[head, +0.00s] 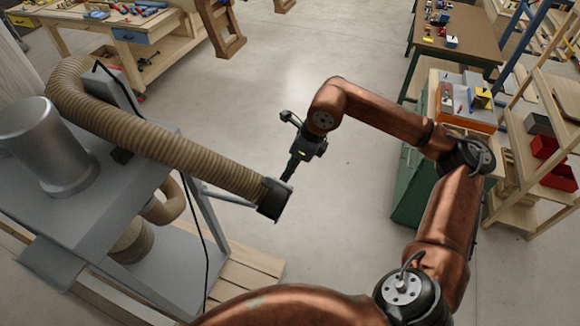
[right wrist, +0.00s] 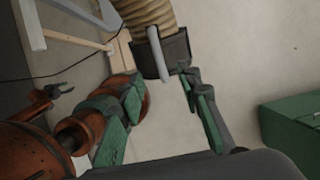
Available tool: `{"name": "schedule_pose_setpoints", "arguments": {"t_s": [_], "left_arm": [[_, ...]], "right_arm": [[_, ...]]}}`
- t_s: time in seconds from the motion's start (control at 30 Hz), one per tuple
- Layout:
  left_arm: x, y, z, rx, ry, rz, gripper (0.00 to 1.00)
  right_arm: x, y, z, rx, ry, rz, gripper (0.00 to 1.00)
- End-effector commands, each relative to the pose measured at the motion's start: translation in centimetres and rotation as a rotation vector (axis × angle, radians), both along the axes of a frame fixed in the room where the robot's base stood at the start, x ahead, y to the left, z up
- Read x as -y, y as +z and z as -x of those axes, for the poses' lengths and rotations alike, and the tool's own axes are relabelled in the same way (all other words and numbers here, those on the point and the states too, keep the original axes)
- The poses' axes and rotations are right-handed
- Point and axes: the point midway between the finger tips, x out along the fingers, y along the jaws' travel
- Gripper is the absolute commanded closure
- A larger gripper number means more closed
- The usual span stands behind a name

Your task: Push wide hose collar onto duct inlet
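The beige ribbed hose (head: 150,135) runs from the upper left and ends in a wide dark collar (head: 272,200), hanging in the air beside the grey stand. A light bar (right wrist: 157,54) shows on the collar (right wrist: 178,55) in the right wrist view. My right gripper (head: 289,176) is at the collar's upper right edge. In its wrist view the green fingers (right wrist: 160,82) are spread, with the collar just beyond their tips; contact is unclear. A grey upright cylinder (head: 48,150), seemingly the duct inlet, stands at left. My left gripper (right wrist: 60,92) appears small and spread in the wrist view.
The grey stand (head: 150,215) has a thin black cable (head: 197,240) hanging beside it. A green cabinet (head: 412,185) and a wooden shelf (head: 525,150) are at right. Workbenches stand at the back. The floor (head: 250,90) in the middle is clear.

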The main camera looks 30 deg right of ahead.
Motion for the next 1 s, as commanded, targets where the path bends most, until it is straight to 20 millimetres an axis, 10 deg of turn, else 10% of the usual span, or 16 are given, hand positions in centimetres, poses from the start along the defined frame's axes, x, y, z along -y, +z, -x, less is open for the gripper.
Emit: {"name": "schedule_pose_setpoints", "arguments": {"t_s": [0.5, 1.0], "left_arm": [[-0.1, -4.9, 0.3, -0.006, 0.0, -0.001, 0.6], [-0.1, -5.6, 0.4, -0.007, 0.0, -0.001, 0.6]], "right_arm": [[-2.1, -8.8, -2.2, -0.001, 0.003, -0.005, 0.68], [-2.5, -9.7, -2.6, 0.001, 0.002, -0.004, 0.68]]}}
